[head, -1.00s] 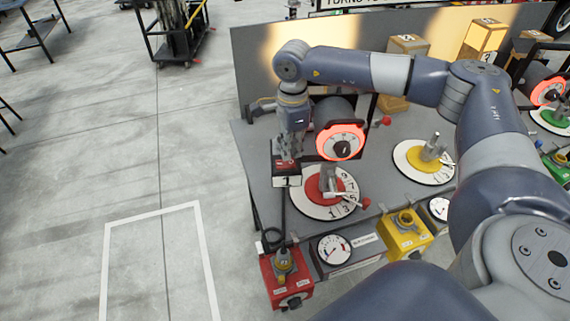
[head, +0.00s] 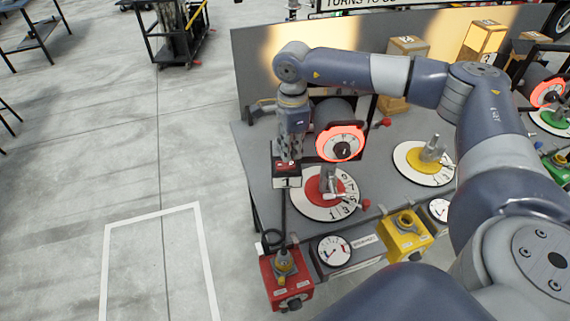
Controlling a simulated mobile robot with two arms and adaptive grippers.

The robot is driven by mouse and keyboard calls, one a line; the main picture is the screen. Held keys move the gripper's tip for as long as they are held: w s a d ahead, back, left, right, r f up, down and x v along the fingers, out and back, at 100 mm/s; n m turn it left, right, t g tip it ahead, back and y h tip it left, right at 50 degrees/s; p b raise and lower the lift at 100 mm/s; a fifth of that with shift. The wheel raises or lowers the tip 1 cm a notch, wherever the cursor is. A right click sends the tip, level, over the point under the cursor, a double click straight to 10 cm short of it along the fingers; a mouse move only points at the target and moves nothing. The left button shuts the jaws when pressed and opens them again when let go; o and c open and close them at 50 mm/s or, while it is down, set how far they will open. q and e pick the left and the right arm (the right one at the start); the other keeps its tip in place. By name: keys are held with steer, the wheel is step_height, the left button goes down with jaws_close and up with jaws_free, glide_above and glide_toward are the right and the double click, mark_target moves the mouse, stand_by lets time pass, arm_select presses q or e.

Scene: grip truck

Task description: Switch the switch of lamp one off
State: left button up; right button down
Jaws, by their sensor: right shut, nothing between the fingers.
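The switch box of lamp one (head: 287,182) has a white front marked 1 and a red top. It stands at the left edge of the grey workbench, in front of the lamp boards. My right gripper (head: 289,160) is shut and points down at the red top of the box, with nothing in it. Its fingertips are at or just above the switch; whether they touch it I cannot tell. The fingers partly hide the switch, so its position does not show clearly. My left gripper is not in view.
A red-rimmed round device (head: 341,143) stands close right of the gripper. A red dial (head: 312,206) with a handle lies below it. A red valve box (head: 287,280), a yellow valve box (head: 403,236) and a gauge (head: 334,251) line the bench front. Open floor lies left.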

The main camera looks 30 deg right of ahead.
mark_target(291, 163)
steer(key=shift+s+f+b, duration=0.1)
steer(key=shift+f+b, duration=0.85)
steer(key=shift+f, duration=0.25)
stand_by(0.6)
steer(key=shift+r+p, duration=0.55)
steer(key=shift+r, duration=0.3)
steer(key=shift+r+p, duration=1.45)
steer(key=shift+r, duration=1.25)
steer(key=shift+f, duration=0.1)
